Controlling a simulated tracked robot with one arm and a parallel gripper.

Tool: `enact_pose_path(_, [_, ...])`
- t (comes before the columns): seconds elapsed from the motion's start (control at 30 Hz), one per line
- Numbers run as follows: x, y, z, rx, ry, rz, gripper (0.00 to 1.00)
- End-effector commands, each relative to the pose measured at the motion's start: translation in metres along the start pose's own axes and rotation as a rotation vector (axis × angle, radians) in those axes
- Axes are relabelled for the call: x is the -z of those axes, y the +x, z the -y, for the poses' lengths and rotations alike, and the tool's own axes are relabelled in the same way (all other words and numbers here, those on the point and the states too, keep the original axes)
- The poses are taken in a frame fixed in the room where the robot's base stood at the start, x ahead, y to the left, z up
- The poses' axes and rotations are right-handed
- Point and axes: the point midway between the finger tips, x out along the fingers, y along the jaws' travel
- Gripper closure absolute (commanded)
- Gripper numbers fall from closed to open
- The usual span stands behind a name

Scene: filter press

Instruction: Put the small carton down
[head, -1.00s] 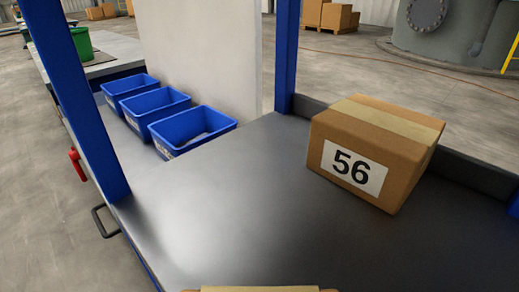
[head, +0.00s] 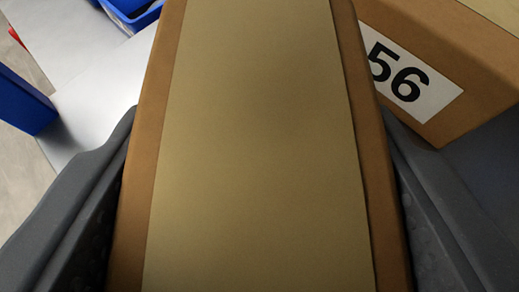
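The small carton (head: 255,150) is brown with a wide tan tape strip along its top. It fills the middle of the head view, very close to the camera. My gripper (head: 262,185) has one dark grey finger on each side of the carton, pressed against its sides. The carton's underside is hidden, so I cannot tell whether it touches the table. A larger carton marked 56 (head: 450,60) stands just to the right and beyond it; whether the two touch is unclear.
The grey tabletop (head: 100,95) shows at the left, with bare room there. Blue bins (head: 130,12) are at the upper left. A blue post (head: 22,100) stands at the left edge. The carton marked 56 takes up the upper right.

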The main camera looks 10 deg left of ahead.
Motion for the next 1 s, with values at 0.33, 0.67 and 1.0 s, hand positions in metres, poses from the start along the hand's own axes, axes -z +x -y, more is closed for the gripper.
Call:
enact_pose_path(0.33, [-0.026, 0.018, 0.004, 0.007, -0.004, -0.002, 0.79])
enact_pose_path(0.67, [-0.026, 0.017, 0.003, 0.004, -0.003, -0.001, 0.79])
enact_pose_path(1.0, [-0.029, 0.017, 0.001, 0.002, -0.001, 0.0, 0.22])
